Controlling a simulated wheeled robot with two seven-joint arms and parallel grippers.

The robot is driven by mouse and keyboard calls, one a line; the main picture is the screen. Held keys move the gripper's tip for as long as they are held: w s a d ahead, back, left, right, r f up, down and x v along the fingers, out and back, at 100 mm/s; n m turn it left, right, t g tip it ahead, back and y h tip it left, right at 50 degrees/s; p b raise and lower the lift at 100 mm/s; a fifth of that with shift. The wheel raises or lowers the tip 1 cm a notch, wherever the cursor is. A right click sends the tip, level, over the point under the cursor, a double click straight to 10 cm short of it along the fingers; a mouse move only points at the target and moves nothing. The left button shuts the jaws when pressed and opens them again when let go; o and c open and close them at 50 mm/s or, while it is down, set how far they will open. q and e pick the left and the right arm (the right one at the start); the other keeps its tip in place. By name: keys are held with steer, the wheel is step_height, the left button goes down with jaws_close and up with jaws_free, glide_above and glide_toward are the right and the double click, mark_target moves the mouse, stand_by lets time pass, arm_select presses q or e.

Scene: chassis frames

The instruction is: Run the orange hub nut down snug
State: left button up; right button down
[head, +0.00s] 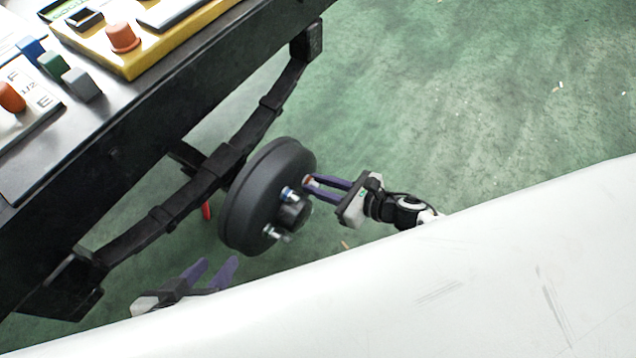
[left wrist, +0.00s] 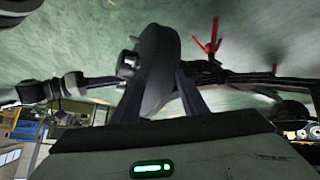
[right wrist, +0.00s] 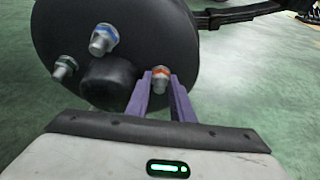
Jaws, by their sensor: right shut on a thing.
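The dark wheel hub (head: 250,192) is mounted on the chassis frame's axle, its studded face toward the right. The orange-marked hub nut (head: 308,180) is at the upper right of that face. It shows in the right wrist view (right wrist: 160,75) on its stud, between my fingertips. Whether it sits flush is hidden. My right gripper (head: 310,188) is shut on this nut, and its purple fingers (right wrist: 161,84) reach it from the front. My left gripper (head: 220,264) is open and empty, below and left of the hub.
A blue-marked nut (right wrist: 103,38) and a green-marked nut (right wrist: 64,67) sit on other studs around the black centre cap (right wrist: 105,80). A black leaf spring (head: 245,135) runs behind the hub. A white surface (head: 450,290) fills the foreground.

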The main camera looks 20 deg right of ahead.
steer(key=shift+d+f+m+g+y, duration=0.15)
steer(key=shift+m+g+y, duration=0.25)
steer(key=shift+m, duration=0.4)
steer(key=shift+m+y+b, duration=0.3)
steer(key=shift+m+b, duration=0.2)
steer(key=shift+m+g+y+b, duration=0.3)
steer(key=shift+m, duration=0.1)
arm_select(q)
steer(key=shift+d+f+m+g, duration=0.3)
steer(key=shift+d+f+g, duration=0.1)
steer(key=shift+d+f, duration=0.15)
steer(key=shift+a, duration=0.1)
arm_select(e)
steer(key=c, duration=1.8)
jaws_free()
steer(key=shift+d, duration=0.1)
